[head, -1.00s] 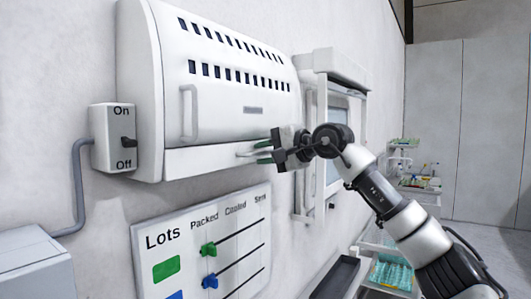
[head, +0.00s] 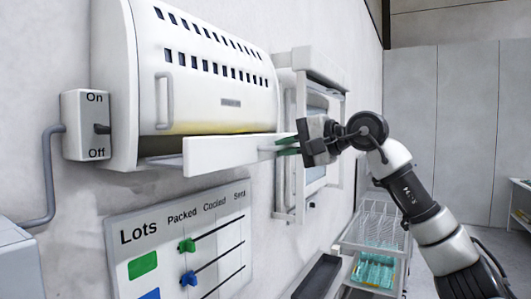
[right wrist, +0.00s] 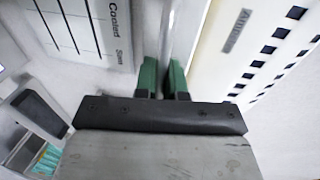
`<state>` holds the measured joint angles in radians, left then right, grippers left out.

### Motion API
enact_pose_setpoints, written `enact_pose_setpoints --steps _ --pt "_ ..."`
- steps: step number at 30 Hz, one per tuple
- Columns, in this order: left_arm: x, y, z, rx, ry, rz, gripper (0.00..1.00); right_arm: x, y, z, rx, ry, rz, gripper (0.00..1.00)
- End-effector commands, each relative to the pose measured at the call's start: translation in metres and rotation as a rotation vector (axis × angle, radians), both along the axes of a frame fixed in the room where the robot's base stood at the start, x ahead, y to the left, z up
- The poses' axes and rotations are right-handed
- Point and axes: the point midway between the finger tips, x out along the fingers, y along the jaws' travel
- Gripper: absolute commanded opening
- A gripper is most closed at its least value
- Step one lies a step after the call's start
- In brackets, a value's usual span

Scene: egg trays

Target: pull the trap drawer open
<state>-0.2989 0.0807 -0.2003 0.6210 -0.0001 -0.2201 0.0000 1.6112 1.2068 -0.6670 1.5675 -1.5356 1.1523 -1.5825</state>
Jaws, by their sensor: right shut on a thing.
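The trap drawer (head: 228,156) is a white panel low on the front of the white wall-mounted unit (head: 205,85). It stands out from the unit, with a dark gap and a yellowish glow behind it. My right gripper (head: 287,147) is shut on the drawer's handle (head: 268,148) at the panel's right side. In the right wrist view, the green fingertips (right wrist: 162,78) sit either side of the pale handle bar. My left gripper is not in view.
An On/Off switch box (head: 86,125) is left of the unit. A Lots board (head: 180,245) with sliders hangs below. A glass-fronted cabinet (head: 312,130) stands right. Wire baskets (head: 375,225) and a dark tray (head: 318,275) are lower right.

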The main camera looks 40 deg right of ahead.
Motion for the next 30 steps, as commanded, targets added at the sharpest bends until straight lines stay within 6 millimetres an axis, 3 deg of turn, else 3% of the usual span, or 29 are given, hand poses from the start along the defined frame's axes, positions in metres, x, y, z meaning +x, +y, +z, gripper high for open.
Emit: enact_pose_setpoints --steps 9,10,15,25,30 --pt "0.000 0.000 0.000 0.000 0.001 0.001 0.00 -0.003 -0.001 0.001 0.001 -0.002 0.000 0.00" --pt "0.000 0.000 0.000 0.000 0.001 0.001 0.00 -0.003 -0.001 0.001 0.001 -0.002 0.000 0.12" --pt "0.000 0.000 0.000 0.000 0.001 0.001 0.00 -0.003 -0.001 0.001 0.000 -0.001 0.000 0.34" --pt "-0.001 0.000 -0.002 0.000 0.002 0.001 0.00 -0.007 -0.003 0.001 0.001 -0.002 -0.001 0.34" --pt "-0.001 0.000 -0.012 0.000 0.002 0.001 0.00 -0.030 -0.013 0.004 0.000 -0.004 -0.003 0.34"
